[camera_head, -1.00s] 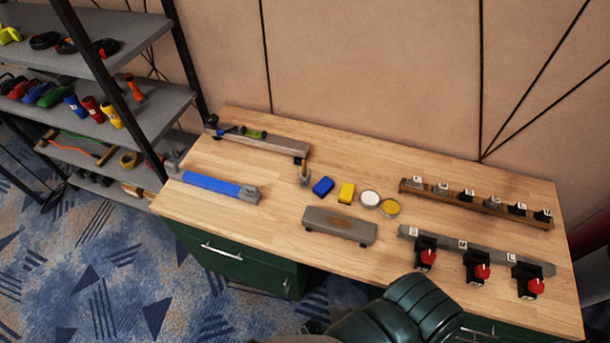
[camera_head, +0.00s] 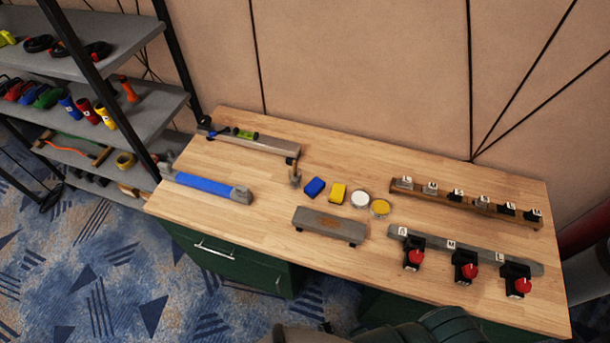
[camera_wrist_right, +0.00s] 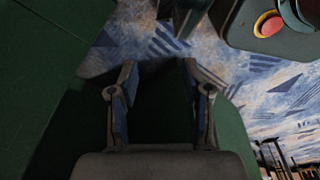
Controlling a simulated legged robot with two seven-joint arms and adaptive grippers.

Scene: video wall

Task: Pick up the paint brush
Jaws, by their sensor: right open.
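In the head view, a small brush-like thing with a tan part (camera_head: 295,172) stands on the wooden table by the right end of the long grey rack. It may be the paint brush, but it is too small to be sure. My right gripper (camera_wrist_right: 160,72) shows in the right wrist view, its two fingers apart with nothing between them. It is over dark green surfaces and blue patterned carpet, away from the tabletop things. My left gripper is not in view.
The wooden table (camera_head: 235,170) holds a blue bar (camera_head: 205,186), a blue block (camera_head: 314,187), a yellow block (camera_head: 338,192), two round tins (camera_head: 360,199), a grey block (camera_head: 329,225) and red knobs (camera_head: 416,257). A shelf (camera_head: 150,118) stands at left.

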